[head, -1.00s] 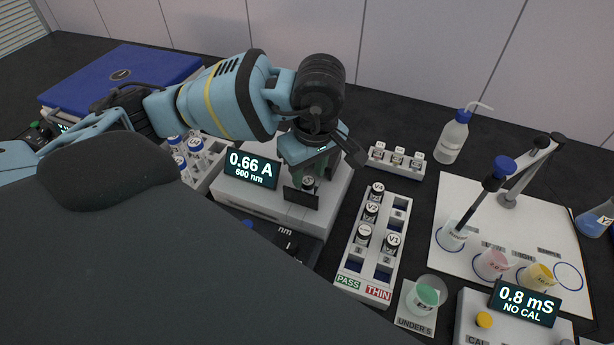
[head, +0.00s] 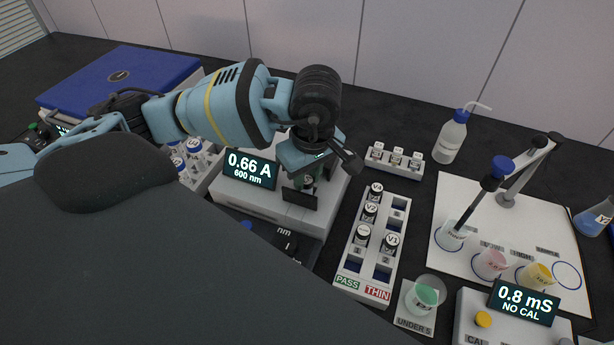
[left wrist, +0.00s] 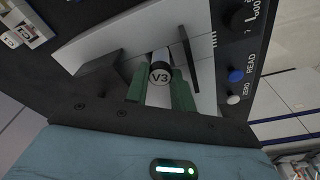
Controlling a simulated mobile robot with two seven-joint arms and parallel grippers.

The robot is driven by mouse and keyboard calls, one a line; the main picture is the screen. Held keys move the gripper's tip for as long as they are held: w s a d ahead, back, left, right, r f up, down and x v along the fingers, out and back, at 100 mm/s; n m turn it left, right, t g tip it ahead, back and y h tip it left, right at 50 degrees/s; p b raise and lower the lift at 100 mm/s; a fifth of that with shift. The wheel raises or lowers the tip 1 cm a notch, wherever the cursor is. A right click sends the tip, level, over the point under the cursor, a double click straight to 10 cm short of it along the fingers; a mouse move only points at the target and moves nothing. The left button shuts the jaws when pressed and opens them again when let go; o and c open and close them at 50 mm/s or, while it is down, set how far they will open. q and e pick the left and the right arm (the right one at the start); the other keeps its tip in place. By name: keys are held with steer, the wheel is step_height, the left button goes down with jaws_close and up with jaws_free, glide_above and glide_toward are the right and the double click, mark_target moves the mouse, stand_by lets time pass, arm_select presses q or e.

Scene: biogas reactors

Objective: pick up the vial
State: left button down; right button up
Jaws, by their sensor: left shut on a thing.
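The vial (left wrist: 160,74), with a dark cap and a white top marked V3, shows in the left wrist view between the green fingers of my left gripper (left wrist: 162,95). The gripper is shut on it. In the head view my left gripper (head: 306,180) is over the white photometer (head: 270,211), whose display (head: 250,168) reads 0.66 A, 600 nm. The vial is mostly hidden there by the gripper and a dark upright plate (head: 299,197). I cannot tell whether its base is still in the photometer's well. My right gripper is not in view.
A white PASS/THIN rack (head: 352,264) with several capped vials stands just right of the photometer. A small rack (head: 396,158) is behind it. A beaker (head: 421,297), a probe stand (head: 507,198) and a wash bottle (head: 452,137) are further right. Another vial rack (head: 205,165) is left.

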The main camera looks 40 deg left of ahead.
mark_target(307, 181)
arm_select(q)
step_height(307, 181, up, 9)
steer(key=shift+f, duration=0.2)
steer(key=shift+r, duration=0.55)
